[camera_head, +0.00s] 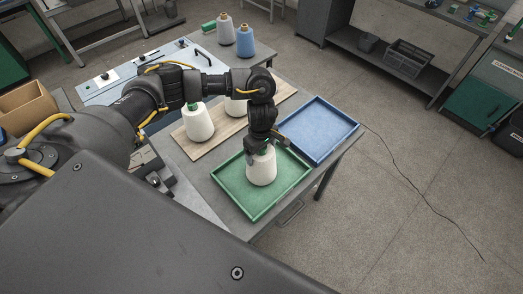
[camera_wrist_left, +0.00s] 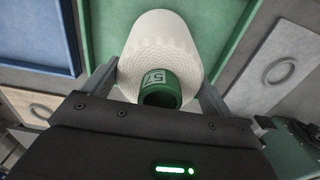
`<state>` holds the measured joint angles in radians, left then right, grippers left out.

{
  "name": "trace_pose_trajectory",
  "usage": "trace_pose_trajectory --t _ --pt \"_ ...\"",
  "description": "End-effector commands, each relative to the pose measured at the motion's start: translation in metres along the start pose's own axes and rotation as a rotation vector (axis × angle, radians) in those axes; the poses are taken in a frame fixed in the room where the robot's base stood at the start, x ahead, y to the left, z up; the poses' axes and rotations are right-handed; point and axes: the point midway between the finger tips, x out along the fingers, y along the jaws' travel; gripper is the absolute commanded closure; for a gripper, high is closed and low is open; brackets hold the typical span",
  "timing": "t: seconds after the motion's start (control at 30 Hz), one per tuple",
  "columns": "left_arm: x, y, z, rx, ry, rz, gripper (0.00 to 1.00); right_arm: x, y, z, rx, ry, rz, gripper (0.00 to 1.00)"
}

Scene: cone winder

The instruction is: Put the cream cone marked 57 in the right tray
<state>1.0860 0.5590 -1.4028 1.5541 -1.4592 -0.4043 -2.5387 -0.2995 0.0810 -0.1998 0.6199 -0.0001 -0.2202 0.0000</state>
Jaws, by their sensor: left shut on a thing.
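The cream cone marked 57 (camera_head: 262,170) is upright in my left gripper (camera_head: 264,146), within the outline of the green tray (camera_head: 243,210). In the left wrist view, the cone (camera_wrist_left: 160,50) shows its green tube end with the label 57, between the two fingers. My left gripper is shut on it. I cannot tell whether its base touches the tray floor. The blue tray (camera_head: 325,125) lies beside the green one, further right and back, and looks empty. My right gripper is not in view.
Another cream cone (camera_head: 198,125) with a green tip stands on a wooden board (camera_head: 216,137), and one more (camera_head: 236,106) is partly hidden behind my arm. Grey (camera_head: 225,30) and blue (camera_head: 245,42) cones stand further back. Open floor lies right of the table.

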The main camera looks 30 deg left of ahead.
Motion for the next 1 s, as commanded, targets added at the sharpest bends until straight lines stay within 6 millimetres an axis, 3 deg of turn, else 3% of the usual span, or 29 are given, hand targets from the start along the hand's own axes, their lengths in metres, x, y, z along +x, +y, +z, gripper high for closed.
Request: trace_pose_trajectory --t 0.13,0.47,1.0 --pt "0.001 0.000 0.000 0.000 0.000 0.000 0.00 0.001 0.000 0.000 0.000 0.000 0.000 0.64" --pt "-0.005 0.001 0.000 0.001 0.001 0.002 0.00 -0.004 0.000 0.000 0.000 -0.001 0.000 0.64" --pt "-0.094 0.001 -0.001 0.002 0.002 0.004 0.00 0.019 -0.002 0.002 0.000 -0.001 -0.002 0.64"
